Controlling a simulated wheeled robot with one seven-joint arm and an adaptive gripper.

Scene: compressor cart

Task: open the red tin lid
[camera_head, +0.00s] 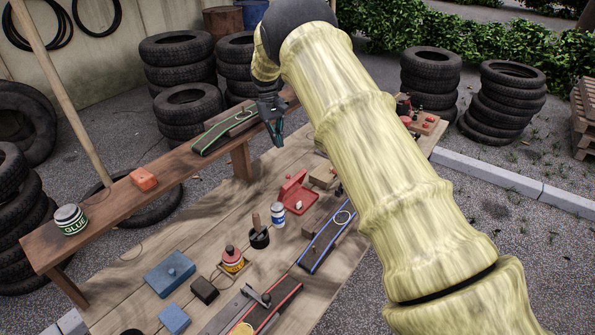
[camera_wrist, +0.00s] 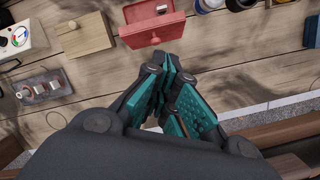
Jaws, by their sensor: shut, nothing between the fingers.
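The red tin (camera_head: 295,193) sits on the wooden table, right of the white-and-blue can. Its lid (camera_head: 299,183) looks raised on the far side, with a small pale piece in front of it; the exact lid angle is hard to tell. In the wrist view the red tin (camera_wrist: 150,30) is at the top middle, with the pale piece at its upper edge. My gripper (camera_head: 277,143) is beyond the tin, above the table's far side, apart from it. In the wrist view its teal fingers (camera_wrist: 172,85) are shut and empty.
A white-and-blue can (camera_head: 278,215) and a dark cup with a brush (camera_head: 259,237) stand left of the tin. A brown wooden block (camera_head: 322,176) lies close behind it at right. A raised plank (camera_head: 118,198) with a green-edged tray (camera_head: 224,131) runs along the far left side.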

